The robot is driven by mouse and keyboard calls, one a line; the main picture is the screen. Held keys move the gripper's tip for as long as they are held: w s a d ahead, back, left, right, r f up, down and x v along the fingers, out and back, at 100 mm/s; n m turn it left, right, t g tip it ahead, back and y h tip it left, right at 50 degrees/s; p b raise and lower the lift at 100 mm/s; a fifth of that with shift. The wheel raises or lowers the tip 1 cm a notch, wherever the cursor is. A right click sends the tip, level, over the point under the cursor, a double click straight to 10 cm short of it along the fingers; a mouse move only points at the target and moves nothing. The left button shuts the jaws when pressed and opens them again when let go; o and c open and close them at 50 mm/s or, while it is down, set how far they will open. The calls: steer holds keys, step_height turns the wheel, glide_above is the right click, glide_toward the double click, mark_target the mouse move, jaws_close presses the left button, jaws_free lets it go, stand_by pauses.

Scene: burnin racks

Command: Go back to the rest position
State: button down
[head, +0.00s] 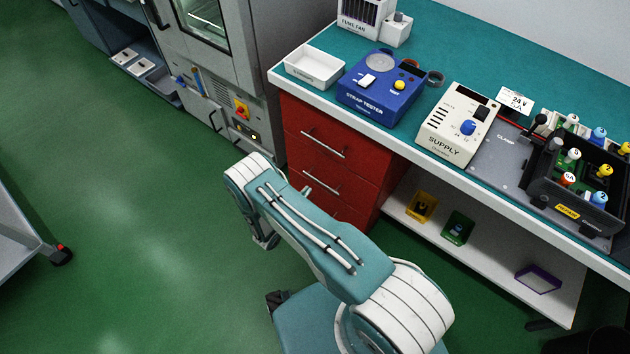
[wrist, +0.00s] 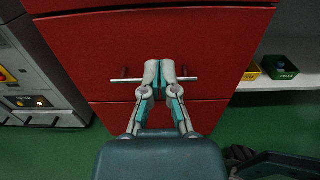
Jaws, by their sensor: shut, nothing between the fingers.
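My gripper (wrist: 166,78) shows in the wrist view with its two fingers together and nothing between them. It points at the red drawer unit (wrist: 225,50). The fingertips overlap a silver drawer handle (wrist: 187,79) in the picture; I cannot tell whether they touch it. In the head view my teal and white arm is folded in front of the red drawer unit (head: 359,158), and the gripper itself is hidden behind the arm. The drawers in the head view look closed.
A teal-topped bench (head: 440,65) carries a white tray (head: 314,68), a blue strap tester (head: 380,100) and a supply (head: 458,125). A grey oven cabinet (head: 220,90) stands at left. A shelf (head: 485,248) is under the bench. Green floor is open at left, beside a cart (head: 25,235).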

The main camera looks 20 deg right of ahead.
steer(key=shift+s+a, duration=0.3)
steer(key=shift+s, duration=0.1)
steer(key=d+r+m+g+y, duration=0.2)
steer(key=r+m+g, duration=0.4)
steer(key=r, duration=1)
steer(key=d+r+m+g+y, duration=0.1)
steer(key=d+r+m+g, duration=0.4)
steer(key=r, duration=1.1)
steer(key=s+a+r+m+t+y, duration=0.3)
steer(key=s+r+m+y, duration=0.3)
steer(key=s+r, duration=0.4)
steer(key=s+a+r+m+t+y, duration=0.3)
steer(key=s+r+m+y, duration=0.3)
steer(key=s+r+m, duration=0.2)
steer(key=s+r, duration=0.2)
steer(key=s, duration=0.2)
steer(key=shift+s+a+r+t, duration=0.15)
steer(key=shift+s+r+t, duration=0.15)
steer(key=shift+r, duration=0.1)
